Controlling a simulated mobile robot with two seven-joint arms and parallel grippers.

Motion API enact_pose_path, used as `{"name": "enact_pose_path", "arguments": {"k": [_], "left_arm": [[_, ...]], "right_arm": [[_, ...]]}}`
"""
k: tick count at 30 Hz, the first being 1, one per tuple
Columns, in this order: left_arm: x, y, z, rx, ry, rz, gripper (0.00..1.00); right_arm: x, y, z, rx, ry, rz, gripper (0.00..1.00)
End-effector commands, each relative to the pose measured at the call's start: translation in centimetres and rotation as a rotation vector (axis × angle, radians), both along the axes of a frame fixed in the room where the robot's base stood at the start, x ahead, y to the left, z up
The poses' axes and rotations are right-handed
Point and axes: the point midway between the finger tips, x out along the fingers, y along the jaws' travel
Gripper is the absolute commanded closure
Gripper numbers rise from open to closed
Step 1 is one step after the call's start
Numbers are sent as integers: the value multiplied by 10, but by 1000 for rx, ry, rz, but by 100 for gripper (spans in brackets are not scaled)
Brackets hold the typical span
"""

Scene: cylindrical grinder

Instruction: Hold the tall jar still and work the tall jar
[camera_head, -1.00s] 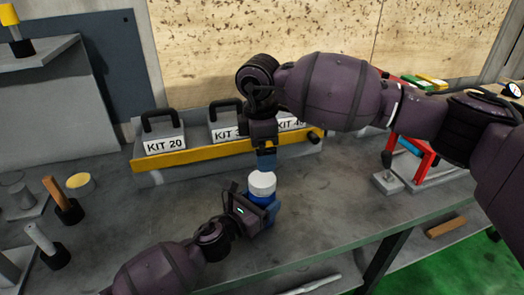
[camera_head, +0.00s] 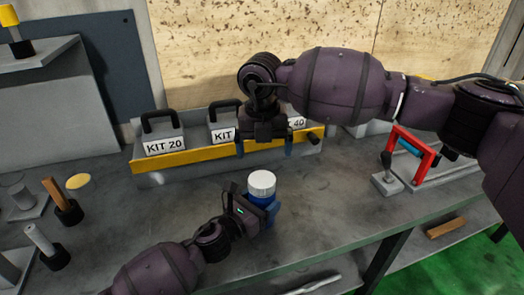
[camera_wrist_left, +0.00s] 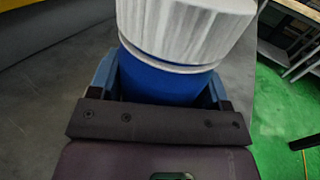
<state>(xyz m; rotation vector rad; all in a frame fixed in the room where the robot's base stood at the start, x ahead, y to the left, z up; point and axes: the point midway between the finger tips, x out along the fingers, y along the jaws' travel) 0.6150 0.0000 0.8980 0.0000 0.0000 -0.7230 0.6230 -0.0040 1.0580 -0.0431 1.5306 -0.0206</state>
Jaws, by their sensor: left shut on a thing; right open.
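The tall jar (camera_head: 262,187) has a blue body and a white ribbed lid, and stands upright on the grey bench (camera_head: 330,215). My left gripper (camera_head: 262,208) is shut around the jar's blue body, below the lid. In the left wrist view the white lid (camera_wrist_left: 188,25) sits on the blue body (camera_wrist_left: 165,80) between the fingers. My right gripper (camera_head: 265,150) is above and behind the jar, fingers spread and pointing down, empty and apart from the lid.
A yellow-edged rack (camera_head: 180,158) with labelled kit weights (camera_head: 164,143) stands behind the jar. A red-framed fixture (camera_head: 412,150) is at the right. Upright handled tools (camera_head: 62,202) stand at the left. The bench around the jar is mostly clear.

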Motion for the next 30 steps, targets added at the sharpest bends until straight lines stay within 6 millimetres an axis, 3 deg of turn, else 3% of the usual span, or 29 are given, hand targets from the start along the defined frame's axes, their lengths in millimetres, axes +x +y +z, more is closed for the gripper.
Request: {"name": "enact_pose_path", "arguments": {"k": [30], "left_arm": [[0, 0, 0, -1, 1, -1, 96]], "right_arm": [[-7, 2, -6, -13, 69, 1450, 4]]}}
